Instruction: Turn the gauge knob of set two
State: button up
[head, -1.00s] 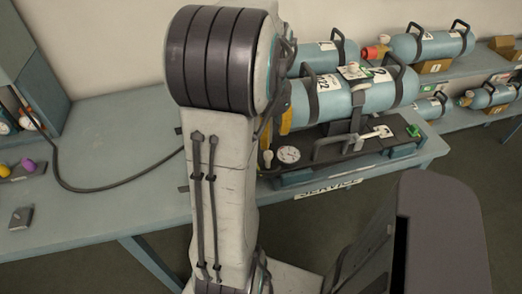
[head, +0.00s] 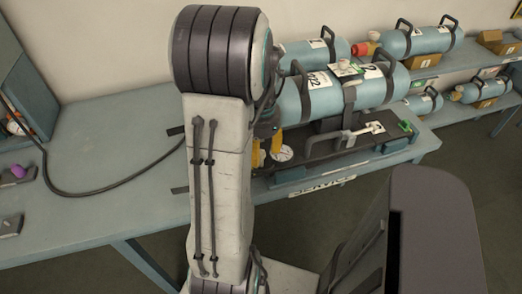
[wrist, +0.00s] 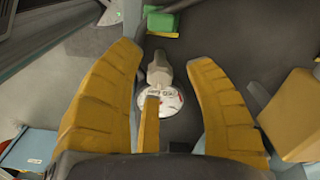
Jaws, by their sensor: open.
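Set two is a light blue cylinder (head: 309,101) with a white number label, lying on a dark base plate on the bench. A round white gauge (head: 281,153) sits at the plate's left end. In the wrist view the gauge (wrist: 172,100) has a pale beige knob (wrist: 158,70) beside it. My gripper (wrist: 165,56) has yellow fingers, spread open, with the knob between them in the picture. I cannot tell whether any finger touches it. In the head view my gripper (head: 267,149) is just left of the gauge, and the knob is hidden.
A dark handle (head: 325,143) and a white-tagged valve part (head: 374,127) stand on the plate right of the gauge. A green piece (head: 405,126) is at its right end. A black hose (head: 85,190) lies on the bench at left. Other cylinders (head: 416,41) rest on shelves behind.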

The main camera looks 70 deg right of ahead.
jog(key=shift+f, duration=0.2)
jog(key=shift+c, duration=0.2)
grip_shut()
